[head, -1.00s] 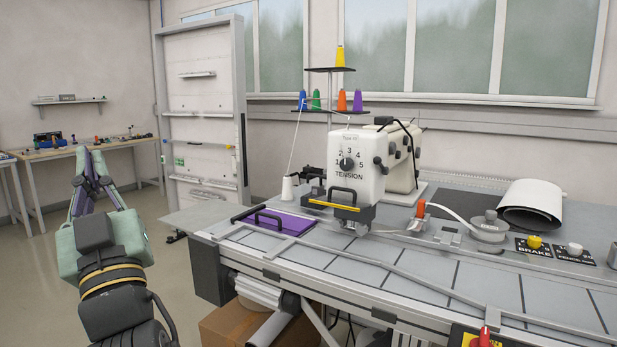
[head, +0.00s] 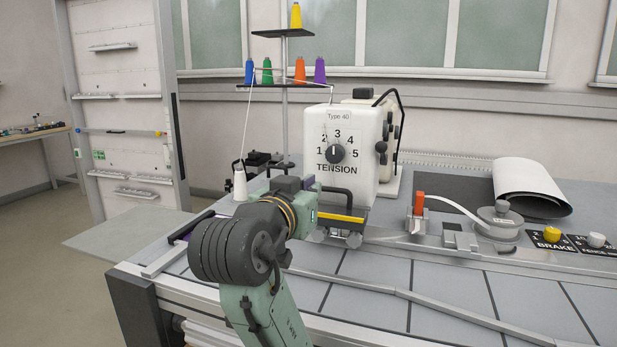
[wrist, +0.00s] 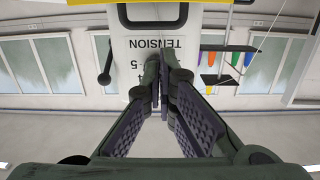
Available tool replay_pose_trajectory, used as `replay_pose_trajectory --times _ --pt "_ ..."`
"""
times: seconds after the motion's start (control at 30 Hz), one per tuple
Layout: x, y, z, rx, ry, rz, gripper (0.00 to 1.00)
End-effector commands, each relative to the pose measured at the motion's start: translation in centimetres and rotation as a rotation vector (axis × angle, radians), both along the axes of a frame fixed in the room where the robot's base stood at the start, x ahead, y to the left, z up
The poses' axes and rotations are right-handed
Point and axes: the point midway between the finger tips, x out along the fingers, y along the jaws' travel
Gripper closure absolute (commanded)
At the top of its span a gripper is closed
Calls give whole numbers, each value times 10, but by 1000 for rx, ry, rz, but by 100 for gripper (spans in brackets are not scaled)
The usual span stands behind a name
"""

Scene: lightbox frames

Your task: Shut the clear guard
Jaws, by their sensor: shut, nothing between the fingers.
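The white sewing machine head (head: 352,150) has a tension dial (head: 336,153) on its front. Low on that front is a dark bar with a yellow strip (head: 343,217) and a black handle (head: 338,192), seemingly the guard's edge; I cannot make out a clear panel. In the wrist view, which is upside down, the handle (wrist: 152,20) is at the top, beyond my fingers. My gripper (wrist: 166,75) is shut and empty, pointing at the machine front. In the head view my wrist hides its fingertips; I cannot tell whether they touch anything.
A white thread cone (head: 240,185) and a rack of coloured cones (head: 283,84) stand near the machine. An orange-topped part (head: 419,202) and a tape reel (head: 497,222) sit to the right.

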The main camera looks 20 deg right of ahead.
Motion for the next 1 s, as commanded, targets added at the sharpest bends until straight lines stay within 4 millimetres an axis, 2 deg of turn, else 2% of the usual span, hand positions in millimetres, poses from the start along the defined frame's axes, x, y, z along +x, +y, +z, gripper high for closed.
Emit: replay_pose_trajectory --times 0.53,0.7,1.0 --pt "70 -48 -5 0 4 0 100" --pt "79 -54 -7 -1 2 2 100" --pt "81 -54 -8 -1 1 3 100"
